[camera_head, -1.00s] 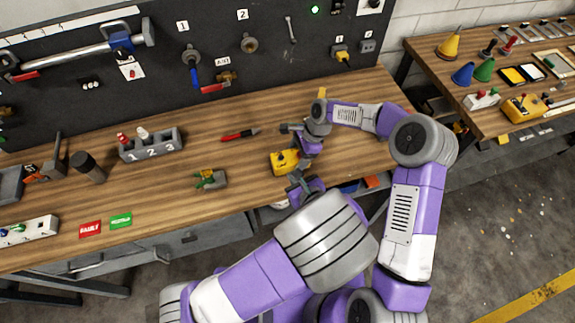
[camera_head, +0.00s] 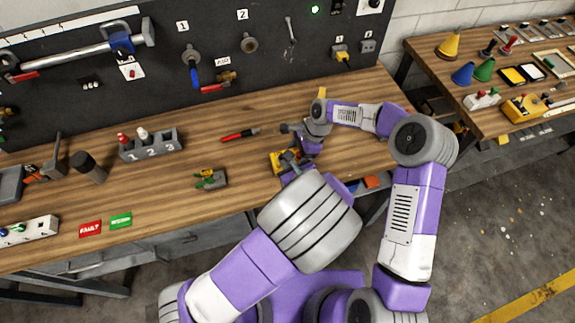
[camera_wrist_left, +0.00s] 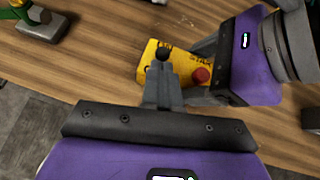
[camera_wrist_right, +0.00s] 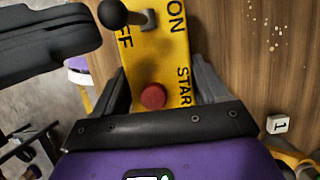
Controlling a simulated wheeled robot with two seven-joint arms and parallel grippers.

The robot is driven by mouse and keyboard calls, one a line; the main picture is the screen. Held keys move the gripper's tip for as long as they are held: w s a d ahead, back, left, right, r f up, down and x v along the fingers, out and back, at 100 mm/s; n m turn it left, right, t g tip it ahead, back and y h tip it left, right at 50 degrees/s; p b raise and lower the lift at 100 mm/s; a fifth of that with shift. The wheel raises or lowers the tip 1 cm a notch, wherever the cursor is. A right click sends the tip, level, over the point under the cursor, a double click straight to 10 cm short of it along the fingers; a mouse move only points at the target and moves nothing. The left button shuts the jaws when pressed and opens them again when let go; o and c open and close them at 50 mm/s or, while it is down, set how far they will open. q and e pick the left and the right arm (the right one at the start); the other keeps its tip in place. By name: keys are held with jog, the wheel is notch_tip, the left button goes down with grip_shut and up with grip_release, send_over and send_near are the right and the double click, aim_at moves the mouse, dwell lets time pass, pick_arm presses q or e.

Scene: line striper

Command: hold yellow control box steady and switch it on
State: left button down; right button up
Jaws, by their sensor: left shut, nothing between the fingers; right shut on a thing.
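The yellow control box (camera_head: 277,165) sits near the bench's front edge, partly hidden by my grippers. In the right wrist view its yellow face (camera_wrist_right: 158,60) shows ON, OFF and START lettering and a red button (camera_wrist_right: 153,96). Its lever, with a black ball knob (camera_wrist_right: 113,14), leans toward the OFF lettering side. My right gripper (camera_wrist_right: 165,80) is shut on the box, one finger on each side. My left gripper (camera_wrist_left: 162,72) is shut and empty, with its fingertips close to the black knob (camera_wrist_left: 163,53); I cannot tell whether they touch.
A green-and-yellow part on a grey base (camera_head: 211,179) and a red-and-black pen-like tool (camera_head: 240,134) lie left of the box. A numbered grey holder (camera_head: 152,146) stands farther left. The bench (camera_head: 250,195) is bare between them. A second bench (camera_head: 480,125) stands at right.

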pick_arm(q)
jog(key=shift+w+r+g, duration=0.15)
jog(key=shift+r+g, duration=0.05)
jog(key=shift+g, duration=0.1)
jog(key=shift+w+a+r+g+h, duration=0.25)
jog(key=shift+w+r+g, duration=0.2)
jog(key=shift+w, duration=0.15)
jog(key=shift+w+a+r+g+h, duration=0.25)
jog(key=shift+w+r+g, duration=0.2)
jog(key=shift+w, duration=0.15)
jog(key=shift+w+a+r+g, duration=0.1)
jog(key=shift+w+r+g, duration=0.05)
jog(key=shift+w+g, duration=0.35)
jog(key=shift+w, duration=0.15)
jog(key=shift+r, duration=0.2)
jog(key=shift+r, duration=0.65)
